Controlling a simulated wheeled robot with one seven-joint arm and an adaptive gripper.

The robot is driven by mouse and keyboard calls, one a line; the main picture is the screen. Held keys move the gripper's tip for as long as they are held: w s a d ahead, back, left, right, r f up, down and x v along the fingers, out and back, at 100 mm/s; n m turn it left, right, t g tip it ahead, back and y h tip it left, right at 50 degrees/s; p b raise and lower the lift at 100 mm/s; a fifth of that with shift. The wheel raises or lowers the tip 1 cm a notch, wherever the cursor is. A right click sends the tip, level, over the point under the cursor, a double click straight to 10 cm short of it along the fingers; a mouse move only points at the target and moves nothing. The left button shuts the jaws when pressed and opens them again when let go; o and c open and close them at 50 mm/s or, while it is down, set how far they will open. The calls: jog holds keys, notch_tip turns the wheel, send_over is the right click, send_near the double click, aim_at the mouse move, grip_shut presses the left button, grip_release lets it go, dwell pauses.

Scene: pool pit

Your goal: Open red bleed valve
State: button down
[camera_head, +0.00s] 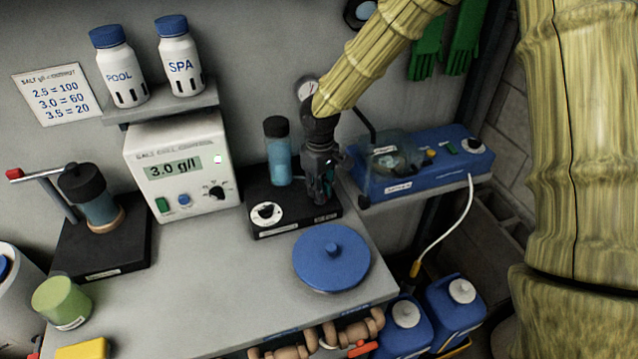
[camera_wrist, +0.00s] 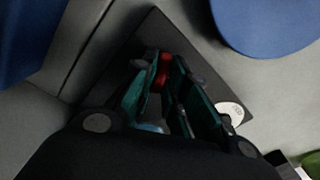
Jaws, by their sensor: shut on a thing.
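My gripper (camera_head: 324,190) points down at the right part of a black base unit (camera_head: 293,222) that carries a clear blue cylinder with a black cap (camera_head: 278,150) and a white dial. In the wrist view my gripper (camera_wrist: 165,65) has its two teal fingers on either side of a small red piece, the red bleed valve (camera_wrist: 163,74). The fingers are shut on it. In the head view the fingers mostly hide the valve. How far it is turned cannot be told.
A blue round lid (camera_head: 332,258) lies on the bench in front of the base unit. A blue device (camera_head: 425,165) stands close on the right, a salt control box (camera_head: 180,168) on the left. Pipes with a red-orange handle (camera_head: 362,349) run below the front edge.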

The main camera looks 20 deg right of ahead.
jog(key=n+p, duration=0.1)
jog(key=n, duration=0.1)
jog(key=n+p, duration=0.1)
jog(key=n, duration=0.1)
jog(key=n+p, duration=0.1)
jog(key=n, duration=0.1)
jog(key=shift+r+p, duration=0.25)
jog(key=shift+p, duration=0.15)
jog(key=n+p, duration=0.3)
jog(key=n, duration=0.3)
jog(key=shift+w+f, duration=0.1)
jog(key=shift+d+n, duration=0.1)
jog(key=shift+n, duration=0.3)
jog(key=c, duration=1.4)
grip_release()
jog(key=shift+c, duration=0.2)
jog(key=shift+f, duration=0.1)
notch_tip(320, 180, up, 12)
